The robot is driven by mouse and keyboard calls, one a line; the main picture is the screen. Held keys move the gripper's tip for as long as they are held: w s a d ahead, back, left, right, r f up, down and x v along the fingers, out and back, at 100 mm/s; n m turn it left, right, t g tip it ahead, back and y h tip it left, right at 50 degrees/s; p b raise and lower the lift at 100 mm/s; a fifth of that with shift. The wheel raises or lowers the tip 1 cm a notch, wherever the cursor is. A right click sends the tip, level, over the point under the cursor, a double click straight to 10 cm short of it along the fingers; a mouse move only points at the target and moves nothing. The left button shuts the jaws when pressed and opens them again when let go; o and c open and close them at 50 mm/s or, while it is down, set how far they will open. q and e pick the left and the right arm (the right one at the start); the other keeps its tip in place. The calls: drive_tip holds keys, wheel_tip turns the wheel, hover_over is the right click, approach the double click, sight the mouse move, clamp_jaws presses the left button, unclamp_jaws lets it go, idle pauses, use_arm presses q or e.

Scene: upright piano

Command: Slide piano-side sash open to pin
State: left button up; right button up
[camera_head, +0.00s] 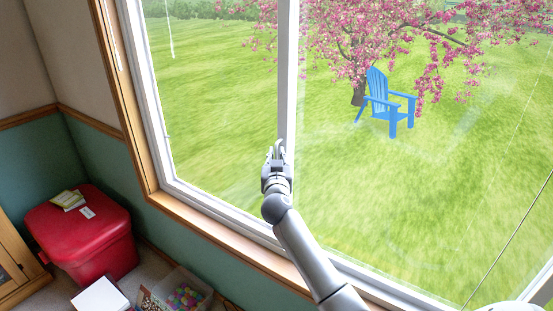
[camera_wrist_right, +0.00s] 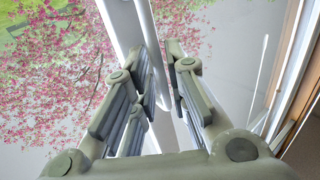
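The window has a wide glass area with a white upright sash stile (camera_head: 288,65) near the middle. My right gripper (camera_head: 275,149) is raised at this stile, just left of its lower part in the head view. In the right wrist view, the gripper's two fingers (camera_wrist_right: 162,60) are apart, and the white stile (camera_wrist_right: 129,25) runs down behind and between them. I cannot tell whether a finger touches it. No pin can be made out, and the piano cannot be identified. My left gripper is not in view.
The wooden window frame (camera_head: 128,118) and sill (camera_head: 215,226) border the glass. A blue chair (camera_head: 386,105) is outside.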

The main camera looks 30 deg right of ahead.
clamp_jaws()
drive_tip(key=s+d+p, duration=0.2)
drive_tip(key=s+d, duration=0.1)
drive_tip(key=s, duration=0.6)
drive_tip(key=shift+d+f, duration=0.15)
drive_tip(key=shift+d, duration=0.25)
drive_tip(key=o, duration=0.5)
unclamp_jaws()
